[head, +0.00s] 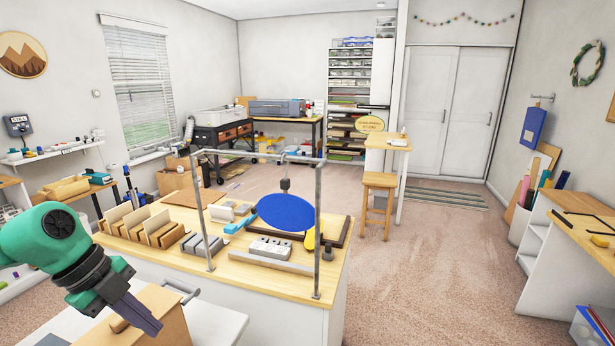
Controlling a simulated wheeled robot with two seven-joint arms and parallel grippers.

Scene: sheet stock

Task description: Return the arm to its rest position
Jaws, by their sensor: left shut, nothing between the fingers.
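My left arm comes in from the left in the head view, green with a dark gripper. My left gripper (150,326) is shut and empty. It points down and to the right, over or in front of a light wooden box-like piece (172,312) at the lower left; I cannot tell whether they touch. My right arm and right gripper are not in view.
A wooden-topped workbench (335,268) stands ahead, with a metal frame (317,215), a blue disc (285,212) hanging from it, and wooden dividers (150,225). A stool (379,181) stands behind. Carpeted floor (430,270) is clear to the right.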

